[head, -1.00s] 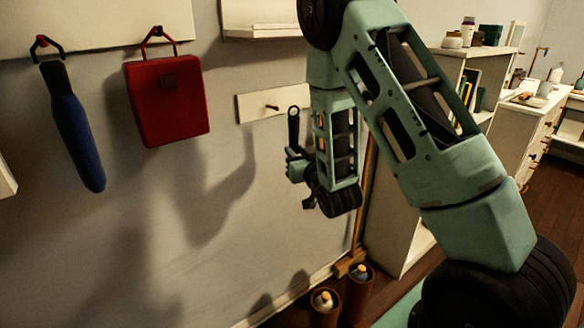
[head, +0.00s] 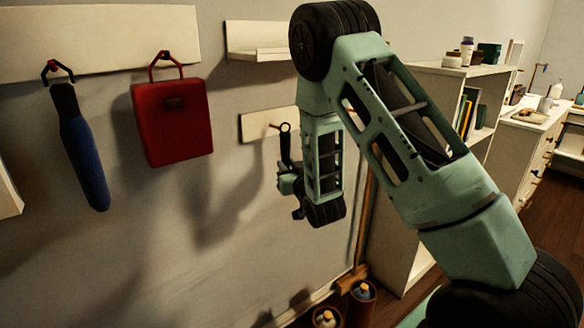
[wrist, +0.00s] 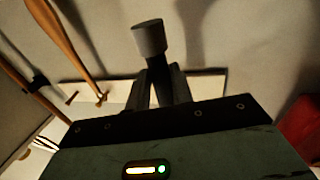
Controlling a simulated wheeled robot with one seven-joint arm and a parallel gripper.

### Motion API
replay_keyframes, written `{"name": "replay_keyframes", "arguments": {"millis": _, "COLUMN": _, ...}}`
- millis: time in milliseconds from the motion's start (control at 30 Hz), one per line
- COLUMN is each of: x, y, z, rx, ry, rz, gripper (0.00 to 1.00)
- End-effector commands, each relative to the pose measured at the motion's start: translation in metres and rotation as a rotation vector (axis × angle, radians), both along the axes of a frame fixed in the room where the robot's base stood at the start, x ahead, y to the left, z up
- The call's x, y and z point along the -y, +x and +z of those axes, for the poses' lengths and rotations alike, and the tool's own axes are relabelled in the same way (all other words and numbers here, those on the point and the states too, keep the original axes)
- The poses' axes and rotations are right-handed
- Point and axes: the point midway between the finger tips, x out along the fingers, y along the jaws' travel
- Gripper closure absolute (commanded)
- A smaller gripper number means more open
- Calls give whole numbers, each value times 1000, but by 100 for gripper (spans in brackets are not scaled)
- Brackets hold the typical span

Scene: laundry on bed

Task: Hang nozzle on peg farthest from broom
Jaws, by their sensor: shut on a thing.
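My gripper (head: 289,185) is shut on the dark nozzle (head: 285,150), which stands upright with its ring at the top. In the head view, the ring appears just right of the left peg (head: 274,126) on the low white peg board (head: 253,126). I cannot tell whether ring and peg touch. In the wrist view, the nozzle's grey end (wrist: 149,38) sticks out beyond the fingers (wrist: 157,88). My fingers hide the board's middle there.
A red bag (head: 173,125) and a blue, dark-topped item (head: 84,155) hang on the upper board at left. A white ledge (head: 262,54) is above the peg board. A bookcase (head: 400,215) stands at right. Bottles in brown holders (head: 361,296) are on the floor.

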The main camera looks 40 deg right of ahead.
Motion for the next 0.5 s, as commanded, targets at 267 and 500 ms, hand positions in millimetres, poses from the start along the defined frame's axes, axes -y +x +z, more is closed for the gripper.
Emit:
{"name": "replay_keyframes", "arguments": {"millis": 267, "x": -1, "y": 16, "z": -1, "rx": 1, "ry": 0, "rz": 1, "gripper": 100}}
{"name": "replay_keyframes", "arguments": {"millis": 500, "x": -2, "y": 30, "z": -1, "rx": 2, "ry": 0, "rz": 2, "gripper": 100}}
